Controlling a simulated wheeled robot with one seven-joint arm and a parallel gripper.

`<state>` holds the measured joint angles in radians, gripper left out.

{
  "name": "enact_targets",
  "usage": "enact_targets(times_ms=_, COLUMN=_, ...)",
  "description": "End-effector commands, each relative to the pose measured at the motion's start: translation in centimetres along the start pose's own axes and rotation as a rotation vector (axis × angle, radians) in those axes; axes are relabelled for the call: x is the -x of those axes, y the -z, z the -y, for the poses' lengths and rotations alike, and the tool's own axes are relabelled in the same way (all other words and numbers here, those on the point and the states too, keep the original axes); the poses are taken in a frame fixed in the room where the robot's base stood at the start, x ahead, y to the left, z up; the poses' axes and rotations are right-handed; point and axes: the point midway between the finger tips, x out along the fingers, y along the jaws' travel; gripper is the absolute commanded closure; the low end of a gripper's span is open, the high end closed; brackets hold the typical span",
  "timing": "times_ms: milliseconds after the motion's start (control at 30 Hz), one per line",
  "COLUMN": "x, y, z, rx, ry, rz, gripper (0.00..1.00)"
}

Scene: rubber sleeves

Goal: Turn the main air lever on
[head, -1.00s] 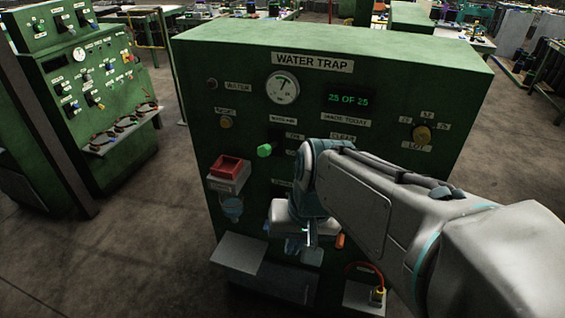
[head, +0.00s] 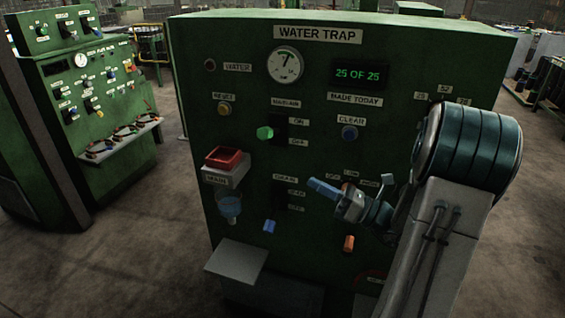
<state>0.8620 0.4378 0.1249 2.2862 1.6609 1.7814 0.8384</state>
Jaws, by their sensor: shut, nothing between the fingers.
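The main air lever has a green knob (head: 265,133) in front of a black slot (head: 281,130) on the green water trap panel (head: 240,100). An ON label (head: 299,122) is beside the slot's upper part and an OFF label (head: 299,141) beside its lower part. The knob appears between the two labels in height; I cannot tell which setting it is at. My gripper (head: 324,189) is shut and empty, in front of the panel, below and right of the green knob and apart from it. Its blue fingers point left.
A blue handle (head: 269,226) and an orange handle (head: 348,243) stick out lower on the panel. Another green machine (head: 90,110) stands at far left.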

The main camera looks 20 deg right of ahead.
Motion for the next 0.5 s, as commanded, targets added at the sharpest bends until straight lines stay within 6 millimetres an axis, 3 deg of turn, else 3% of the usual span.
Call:
enact_targets(times_ms=167, x=-1.5, y=-0.2, z=0.2, rx=-0.007, ry=0.003, rz=0.014, gripper=1.0)
enact_targets(times_ms=500, x=-8.7, y=-0.3, z=0.1, rx=-0.005, ry=0.001, rz=0.01, gripper=1.0)
